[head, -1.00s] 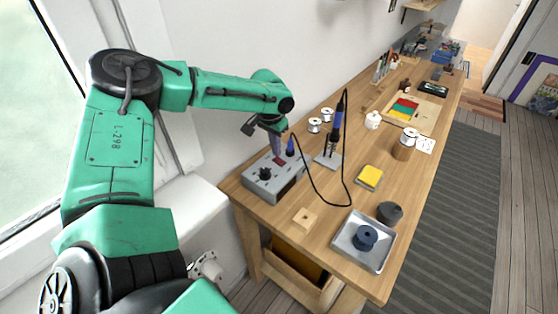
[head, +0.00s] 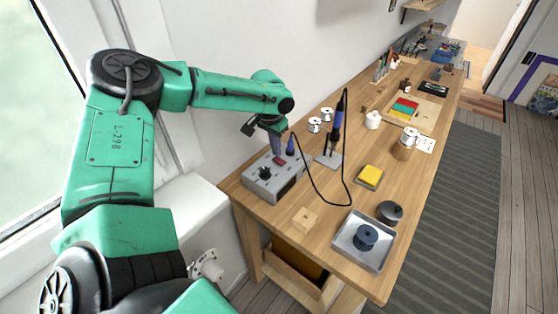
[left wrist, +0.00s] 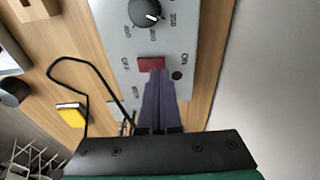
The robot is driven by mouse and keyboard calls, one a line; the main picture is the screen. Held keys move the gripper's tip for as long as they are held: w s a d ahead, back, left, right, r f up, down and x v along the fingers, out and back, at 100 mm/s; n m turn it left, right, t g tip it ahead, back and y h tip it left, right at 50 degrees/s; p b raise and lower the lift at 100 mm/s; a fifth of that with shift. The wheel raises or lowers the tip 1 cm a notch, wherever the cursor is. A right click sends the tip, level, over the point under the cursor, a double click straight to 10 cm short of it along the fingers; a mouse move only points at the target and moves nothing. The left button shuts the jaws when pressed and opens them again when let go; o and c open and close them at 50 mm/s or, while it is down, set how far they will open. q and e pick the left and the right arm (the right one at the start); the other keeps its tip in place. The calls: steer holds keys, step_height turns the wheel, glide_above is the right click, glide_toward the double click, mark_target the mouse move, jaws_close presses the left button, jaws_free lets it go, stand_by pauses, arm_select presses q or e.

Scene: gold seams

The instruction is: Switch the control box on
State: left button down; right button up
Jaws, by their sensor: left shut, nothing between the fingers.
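The control box (head: 262,187) is a grey box with a black dial at the near left end of the workbench. In the left wrist view its panel (left wrist: 197,50) shows the dial (left wrist: 145,12), a red switch (left wrist: 151,64) between the marks OFF and ON, and a small dark round spot beside ON. My left gripper (head: 278,160) is shut and empty, pointing down over the box. In the left wrist view its fingertips (left wrist: 158,74) are at the switch's edge, on the ON side; I cannot tell whether they touch it. My right gripper is not in view.
A soldering iron (head: 338,115) stands in its holder just right of the box, its black cable looping over the bench. A yellow sponge (head: 370,175), a wooden block (head: 305,219) and a metal tray (head: 347,254) with a blue spool lie nearer the front edge.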

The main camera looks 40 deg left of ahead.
mark_target(276, 158)
arm_select(q)
steer(key=shift+f+b, duration=0.6)
steer(key=shift+f, duration=0.15)
steer(key=shift+r, duration=0.1)
step_height(276, 158, up, 7)
steer(key=p, duration=0.5)
steer(key=shift+p, duration=0.35)
stand_by(0.3)
